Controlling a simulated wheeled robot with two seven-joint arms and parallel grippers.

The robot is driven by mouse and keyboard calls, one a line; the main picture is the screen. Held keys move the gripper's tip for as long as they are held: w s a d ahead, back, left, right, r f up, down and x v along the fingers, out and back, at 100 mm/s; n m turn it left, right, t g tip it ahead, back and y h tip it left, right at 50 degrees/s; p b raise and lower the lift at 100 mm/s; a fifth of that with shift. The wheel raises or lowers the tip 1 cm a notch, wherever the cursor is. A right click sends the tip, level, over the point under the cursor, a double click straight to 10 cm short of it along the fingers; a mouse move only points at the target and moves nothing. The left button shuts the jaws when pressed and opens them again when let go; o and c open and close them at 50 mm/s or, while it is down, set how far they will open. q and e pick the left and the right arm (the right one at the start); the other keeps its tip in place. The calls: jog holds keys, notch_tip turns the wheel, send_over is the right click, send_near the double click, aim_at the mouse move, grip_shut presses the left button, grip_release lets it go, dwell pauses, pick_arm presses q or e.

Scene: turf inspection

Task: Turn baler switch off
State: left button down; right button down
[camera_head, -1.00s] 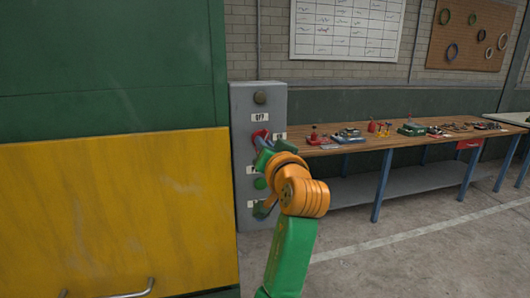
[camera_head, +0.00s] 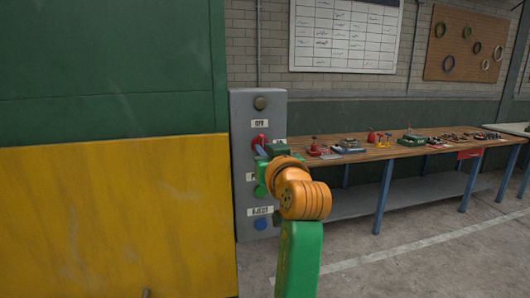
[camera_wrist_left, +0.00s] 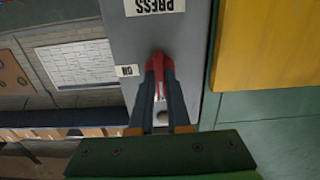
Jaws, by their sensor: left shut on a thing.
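The grey control panel (camera_head: 242,160) is mounted beside the large green and yellow machine. Its red switch (camera_head: 258,139) is on the upper half, below the OFF label (camera_head: 260,123). My left gripper (camera_head: 262,150) is at the switch. In the left wrist view, its two dark fingers (camera_wrist_left: 160,72) are shut on the red switch (camera_wrist_left: 160,57), one on each side. An ON label (camera_wrist_left: 127,71) and a PRESS label (camera_wrist_left: 154,6) appear upside down there. My gripper hides the panel's middle part in the head view. My right gripper is not in view.
A grey round button (camera_head: 260,103) is at the panel's top and a blue button (camera_head: 261,224) at its bottom, under an EJECT label (camera_head: 260,211). A wooden workbench (camera_head: 400,149) with tools stands to the right. The floor (camera_head: 430,270) in front is clear.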

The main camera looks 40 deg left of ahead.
pick_arm(q)
jog(key=shift+r, duration=0.15)
jog(key=c, duration=0.9)
grip_release()
jog(key=b+v, duration=0.3)
jog(key=v, duration=0.4)
jog(key=shift+a, duration=0.1)
